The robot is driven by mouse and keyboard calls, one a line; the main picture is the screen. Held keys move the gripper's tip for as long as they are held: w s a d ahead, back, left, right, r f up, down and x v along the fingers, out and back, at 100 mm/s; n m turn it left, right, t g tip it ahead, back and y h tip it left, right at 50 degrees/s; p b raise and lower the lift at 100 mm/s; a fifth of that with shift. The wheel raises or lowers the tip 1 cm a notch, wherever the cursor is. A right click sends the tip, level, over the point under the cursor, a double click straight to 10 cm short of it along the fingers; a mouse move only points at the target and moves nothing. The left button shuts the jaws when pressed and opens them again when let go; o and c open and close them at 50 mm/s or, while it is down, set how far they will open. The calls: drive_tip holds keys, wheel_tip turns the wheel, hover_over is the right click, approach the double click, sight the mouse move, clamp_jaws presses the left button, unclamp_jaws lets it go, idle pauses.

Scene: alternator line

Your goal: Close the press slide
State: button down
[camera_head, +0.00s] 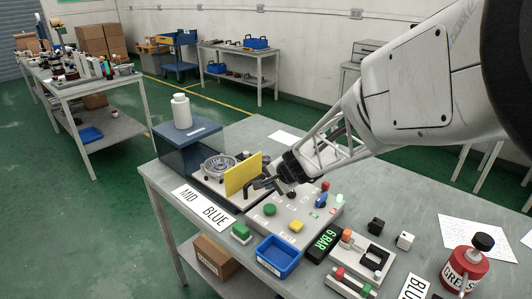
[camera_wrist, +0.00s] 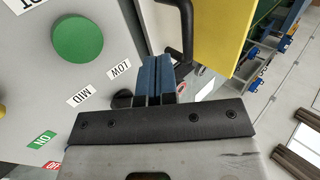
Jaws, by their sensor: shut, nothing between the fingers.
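The press slide carries an upright yellow plate (camera_head: 243,175) with a black bar handle on its near side. Behind the plate, a round grey metal part (camera_head: 219,166) sits on the light base, in front of the dark blue press housing (camera_head: 188,146). The plate also shows at the top right of the wrist view (camera_wrist: 222,35), with the black handle (camera_wrist: 187,30) beside it. My gripper (camera_head: 268,183) is at the handle side of the plate. In the wrist view its blue fingers (camera_wrist: 157,75) are shut and empty, close beside the handle; I cannot tell whether they touch it.
A control panel (camera_head: 285,235) with a green knob (camera_wrist: 77,39) lies under and beside my gripper. A white bottle (camera_head: 181,111) stands on the housing. A blue tray (camera_head: 278,256), a clamp fixture and a red grease can (camera_head: 464,270) stand toward the front right.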

sight(216, 166)
drive_tip(key=shift+w+a+f, duration=0.6)
drive_tip(key=shift+w+a, duration=0.3)
drive_tip(key=shift+a, duration=0.05)
drive_tip(key=shift+w+a+f, duration=0.55)
drive_tip(key=shift+w+a, duration=0.35)
drive_tip(key=shift+w, duration=0.1)
drive_tip(key=w+a, duration=1.5)
drive_tip(key=a, duration=0.1)
drive_tip(key=shift+w, duration=0.35)
drive_tip(key=shift+d, duration=0.1)
drive_tip(key=shift+s+d, duration=0.1)
drive_tip(key=shift+s, duration=0.05)
drive_tip(key=shift+s+d+r, duration=0.2)
drive_tip(key=shift+s+d, duration=0.3)
drive_tip(key=shift+d, duration=0.05)
drive_tip(key=shift+s+d+r, duration=0.15)
drive_tip(key=shift+s+d, duration=0.35)
drive_tip(key=v, duration=1)
drive_tip(key=shift+s+d, duration=0.25)
drive_tip(key=shift+s, duration=0.05)
drive_tip(key=shift+r, duration=0.1)
